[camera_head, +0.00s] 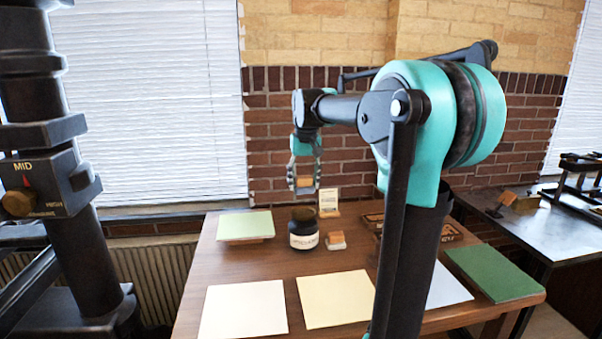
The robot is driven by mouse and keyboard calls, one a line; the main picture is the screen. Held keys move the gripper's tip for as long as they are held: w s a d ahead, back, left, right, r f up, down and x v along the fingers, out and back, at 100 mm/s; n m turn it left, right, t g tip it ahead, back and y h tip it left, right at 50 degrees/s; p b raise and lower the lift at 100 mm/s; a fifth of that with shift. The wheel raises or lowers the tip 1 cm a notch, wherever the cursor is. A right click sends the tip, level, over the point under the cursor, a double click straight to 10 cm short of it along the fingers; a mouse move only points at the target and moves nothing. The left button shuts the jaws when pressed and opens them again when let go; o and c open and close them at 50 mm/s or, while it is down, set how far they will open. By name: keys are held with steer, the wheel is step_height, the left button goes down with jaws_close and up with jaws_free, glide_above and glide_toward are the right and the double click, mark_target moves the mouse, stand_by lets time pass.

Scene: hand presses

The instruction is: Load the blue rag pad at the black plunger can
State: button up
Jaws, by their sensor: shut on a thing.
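The black plunger can (304,241) stands upright on the wooden table, with a pale label on its front. My gripper (303,186) hangs above the can, pointing down, clearly apart from it. It is shut on a small block with a tan, wood-like face (305,182). The fingers hide part of this block; no blue can be made out on it, so I cannot tell whether it is the blue rag pad. A second small block (336,240), tan on top and white below, sits on the table just right of the can.
Pale green sheets (245,224) lie left of the can. White (243,309) and cream (335,298) sheets lie in front. A small card stand (329,202) is behind the can. A dark green stack (494,273) lies right. A black column with a dial (45,185) stands left.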

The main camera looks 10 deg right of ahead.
mark_target(303, 210)
steer(key=shift+f, duration=3.05)
steer(key=shift+s+f, duration=0.1)
steer(key=shift+f, duration=0.4)
steer(key=shift+r, duration=0.1)
steer(key=shift+r, duration=3.4)
